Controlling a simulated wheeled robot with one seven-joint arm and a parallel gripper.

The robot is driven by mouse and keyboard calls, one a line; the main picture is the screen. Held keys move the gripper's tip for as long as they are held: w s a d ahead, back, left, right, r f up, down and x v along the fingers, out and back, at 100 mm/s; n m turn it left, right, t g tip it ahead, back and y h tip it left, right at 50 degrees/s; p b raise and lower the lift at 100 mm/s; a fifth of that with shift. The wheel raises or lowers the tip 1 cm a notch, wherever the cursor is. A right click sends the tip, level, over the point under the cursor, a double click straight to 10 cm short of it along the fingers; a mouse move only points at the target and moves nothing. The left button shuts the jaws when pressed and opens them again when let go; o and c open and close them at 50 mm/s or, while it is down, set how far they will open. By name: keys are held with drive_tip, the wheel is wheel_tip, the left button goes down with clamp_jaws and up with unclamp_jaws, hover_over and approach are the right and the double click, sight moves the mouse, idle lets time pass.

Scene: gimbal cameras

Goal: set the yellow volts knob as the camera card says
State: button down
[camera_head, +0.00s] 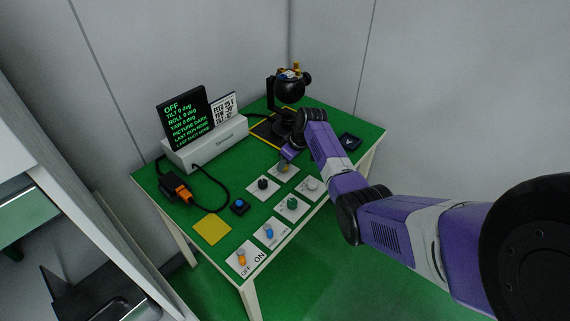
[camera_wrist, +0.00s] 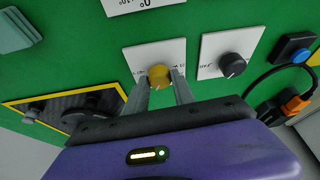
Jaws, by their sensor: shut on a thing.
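The yellow volts knob (camera_wrist: 160,76) sits on a white plate (camera_wrist: 140,54) in the wrist view. My gripper (camera_wrist: 163,84) has one finger on each side of the knob and is shut on it. In the head view my gripper (camera_head: 289,153) comes down over the knob (camera_head: 284,168), which is partly hidden. The camera card (camera_head: 223,110) is a white card with dark text beside the black display (camera_head: 184,119); its small text is hard to read, with lines that seem to give feed and angles. The display reads OFF, tilt, roll and yaw 0 deg, picture dark.
A black knob (camera_head: 263,184), a green knob (camera_head: 291,202) and a white knob (camera_head: 311,184) stand close by. A blue button (camera_head: 239,205) and switches, one orange (camera_head: 242,259), are nearer the front. The gimbal camera (camera_head: 290,88) stands behind my arm. An orange plug (camera_head: 181,193) lies at left.

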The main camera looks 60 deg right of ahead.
drive_tip(key=c, duration=1.1)
unclamp_jaws()
drive_tip(key=shift+o, duration=0.2)
drive_tip(key=v, duration=0.7)
drive_tip(key=shift+r, duration=0.35)
drive_tip(key=shift+s, duration=0.15)
